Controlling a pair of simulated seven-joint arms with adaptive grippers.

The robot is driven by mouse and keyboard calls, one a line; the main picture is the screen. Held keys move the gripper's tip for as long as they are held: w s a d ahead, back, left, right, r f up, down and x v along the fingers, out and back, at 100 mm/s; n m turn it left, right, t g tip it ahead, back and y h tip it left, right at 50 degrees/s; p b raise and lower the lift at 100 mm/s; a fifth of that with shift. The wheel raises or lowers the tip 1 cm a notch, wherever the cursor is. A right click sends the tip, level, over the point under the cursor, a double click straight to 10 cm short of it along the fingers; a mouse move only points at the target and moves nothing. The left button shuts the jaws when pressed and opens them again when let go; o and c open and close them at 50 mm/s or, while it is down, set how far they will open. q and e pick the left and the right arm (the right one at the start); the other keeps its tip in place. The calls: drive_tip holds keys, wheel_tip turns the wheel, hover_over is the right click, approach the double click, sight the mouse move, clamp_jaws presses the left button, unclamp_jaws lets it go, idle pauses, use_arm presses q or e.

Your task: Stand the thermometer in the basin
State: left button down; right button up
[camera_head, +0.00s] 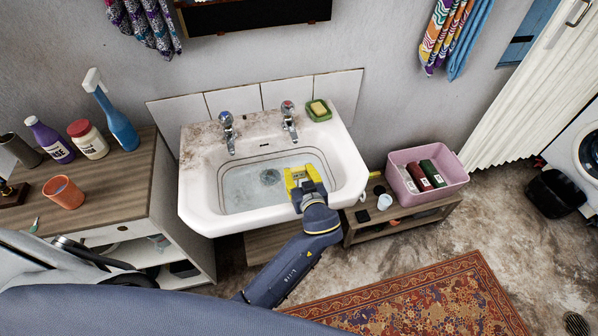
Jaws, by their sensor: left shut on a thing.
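The basin (190,200) is a white washbasin against the wall. Clear water seems to lie in it over a dark drain, and its back left rim is stained brown. My left gripper (297,172), with yellow fingers, reaches over the front right rim and is over the right part of the bowl. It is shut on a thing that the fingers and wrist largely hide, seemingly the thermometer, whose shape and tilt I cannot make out. I cannot tell whether it touches the basin's bottom. My right gripper is not in view.
Two taps (228,132) (288,121) and a green soap dish (319,110) stand on the back rim. Bottles and an orange cup (64,192) stand on the left cabinet (110,197).

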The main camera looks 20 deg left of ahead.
use_arm(q)
drive_tip(key=c, duration=0.8)
unclamp_jaws()
drive_tip(key=shift+f, duration=0.1)
drive_tip(key=shift+c, duration=0.2)
drive_tip(key=shift+v, duration=2.8)
